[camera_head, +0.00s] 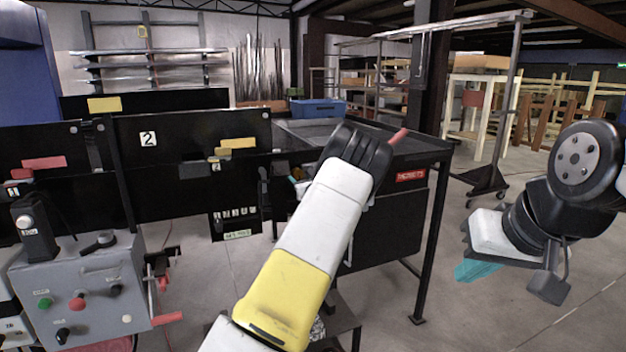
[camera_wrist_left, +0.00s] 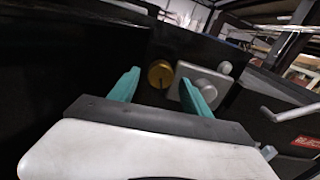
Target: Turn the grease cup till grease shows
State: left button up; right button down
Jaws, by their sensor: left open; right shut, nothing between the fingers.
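The grease cup (camera_wrist_left: 160,73) is a round brass piece with a dark slot or mark, on a dark panel in the left wrist view. My left gripper (camera_wrist_left: 158,87) is open. Its two teal fingers reach toward the cup, one on each side in the picture; I cannot tell whether they touch it. No grease is visible on the cup. My right gripper (camera_head: 478,271) is shut and empty, held low over the floor at the right.
A grey plate with a round knob (camera_wrist_left: 206,86) sits just right of the cup, close to the right finger. A grey control box (camera_head: 85,290) with buttons stands at the left. A blue bin (camera_head: 318,108) lies behind.

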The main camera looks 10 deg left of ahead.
pick_arm(q)
grip_shut()
jog(key=shift+m, duration=0.4)
jog(key=m, duration=0.3)
jog(key=shift+m, duration=0.3)
jog(key=shift+s+a+m, duration=0.1)
jog(key=shift+m, duration=2.1)
grip_release()
